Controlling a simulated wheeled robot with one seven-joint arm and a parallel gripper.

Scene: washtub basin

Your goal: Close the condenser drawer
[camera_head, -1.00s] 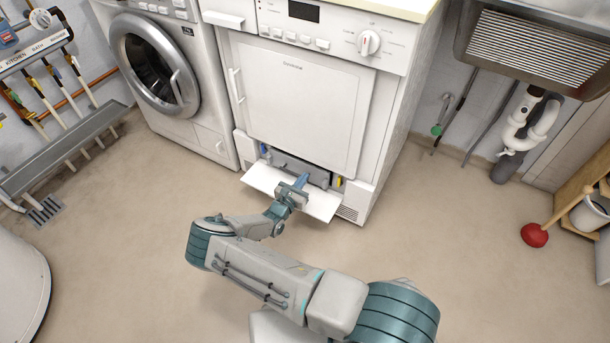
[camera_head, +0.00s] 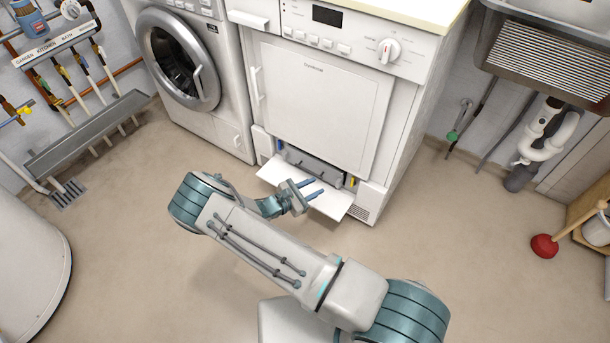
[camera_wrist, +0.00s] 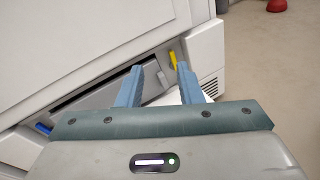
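The white dryer (camera_head: 318,105) has its bottom flap (camera_head: 272,174) folded down and open. Behind the flap, the grey condenser drawer (camera_head: 318,166) sits in the low opening; how far it sticks out is hard to tell. Its grey front also shows in the wrist view (camera_wrist: 92,98), partly hidden by my gripper. My gripper (camera_head: 313,188) is over the flap, in front of the drawer. In the wrist view its two blue fingers (camera_wrist: 158,72) are apart with nothing held between them.
A yellow latch (camera_wrist: 173,59) and a blue latch (camera_wrist: 43,128) flank the opening. A washing machine (camera_head: 185,75) stands left of the dryer. A red plunger (camera_head: 544,246) is at the right. The floor between is clear.

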